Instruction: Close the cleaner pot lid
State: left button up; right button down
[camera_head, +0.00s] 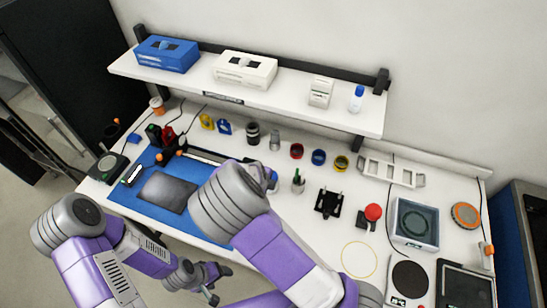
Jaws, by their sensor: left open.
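I cannot tell for sure which item is the cleaner pot. Small round pots stand in a row at the back of the bench: a red one (296,151), a blue one (319,157) and a yellow one (341,163). Whether a lid is open is too small to tell. My left gripper (214,284) is open and empty, low in front of the bench and well apart from these pots. My right arm's large purple and grey links cover the bench's front middle; its gripper is not visible.
A blue mat (122,196) with a dark pad (166,192) lies at the left. A shelf (300,101) with boxes overhangs the back. A black stand (328,203), a red knob (373,212) and a clear-topped box (415,224) stand at the right.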

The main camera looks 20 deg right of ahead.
pick_arm(q)
jog(key=shift+f, duration=0.15)
pick_arm(e)
jog(key=shift+s+a+f, duration=0.15)
jog(key=shift+a+f, duration=0.05)
jog(key=shift+f, duration=0.2)
dwell(0.4)
